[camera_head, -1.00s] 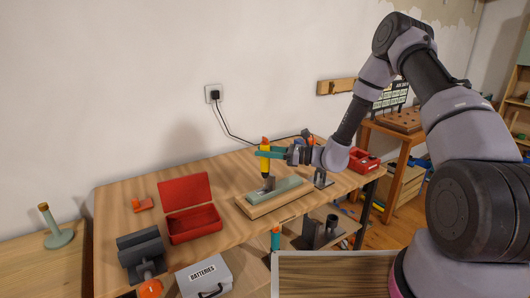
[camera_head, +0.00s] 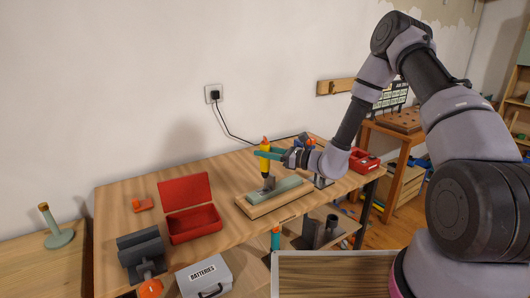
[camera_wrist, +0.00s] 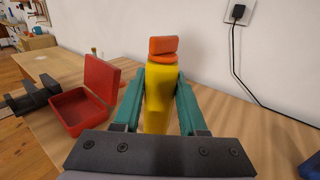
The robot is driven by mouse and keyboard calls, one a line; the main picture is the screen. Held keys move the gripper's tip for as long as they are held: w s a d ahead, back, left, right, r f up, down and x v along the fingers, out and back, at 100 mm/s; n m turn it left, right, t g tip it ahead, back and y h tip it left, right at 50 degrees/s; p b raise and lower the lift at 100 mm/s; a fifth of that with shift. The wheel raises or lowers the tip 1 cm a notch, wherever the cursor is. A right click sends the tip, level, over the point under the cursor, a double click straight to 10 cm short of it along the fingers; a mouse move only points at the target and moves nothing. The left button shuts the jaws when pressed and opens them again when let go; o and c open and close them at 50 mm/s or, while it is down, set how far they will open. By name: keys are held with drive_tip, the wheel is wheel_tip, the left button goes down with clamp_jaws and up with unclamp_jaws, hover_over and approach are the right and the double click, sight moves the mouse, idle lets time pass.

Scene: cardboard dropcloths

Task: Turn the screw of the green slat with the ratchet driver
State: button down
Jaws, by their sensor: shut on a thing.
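The ratchet driver (camera_head: 264,159) has a yellow handle with an orange top and stands upright. My gripper (camera_head: 266,153) is shut on its handle, with a teal finger on each side. In the wrist view the driver (camera_wrist: 159,95) sits between the fingers of my gripper (camera_wrist: 158,110). The green slat (camera_head: 288,186) lies on a light wooden board (camera_head: 260,211) on the workbench. A grey piece at the driver's lower end meets the slat near its left part. The screw is hidden there, so I cannot tell whether the tip sits in it.
An open red box (camera_head: 194,223) stands left of the board. A grey vise (camera_head: 141,250) is at the bench's front left, and a batteries case (camera_head: 205,277) is at the front. A wall socket (camera_head: 213,94) with a cable is behind. Bare bench lies between box and board.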

drive_tip(key=shift+d+f+g, duration=0.2)
drive_tip(key=shift+f+g, duration=0.1)
drive_tip(key=shift+n+g+y, duration=0.3)
drive_tip(key=shift+n+g, duration=0.3)
drive_tip(key=shift+g, duration=0.1)
drive_tip(key=n+g, duration=0.2)
drive_tip(key=g, duration=0.2)
drive_tip(key=n+g, duration=0.3)
drive_tip(key=shift+g, duration=0.4)
drive_tip(key=n+g, duration=0.2)
drive_tip(key=g, duration=0.1)
drive_tip(key=n+g+h, duration=0.1)
drive_tip(key=n+g, duration=0.1)
drive_tip(key=g, duration=0.1)
drive_tip(key=shift+a, duration=0.1)
drive_tip(key=shift+s+n+g+h, duration=0.1)
drive_tip(key=shift+n+g+h, duration=1.05)
drive_tip(key=shift+g, duration=0.25)
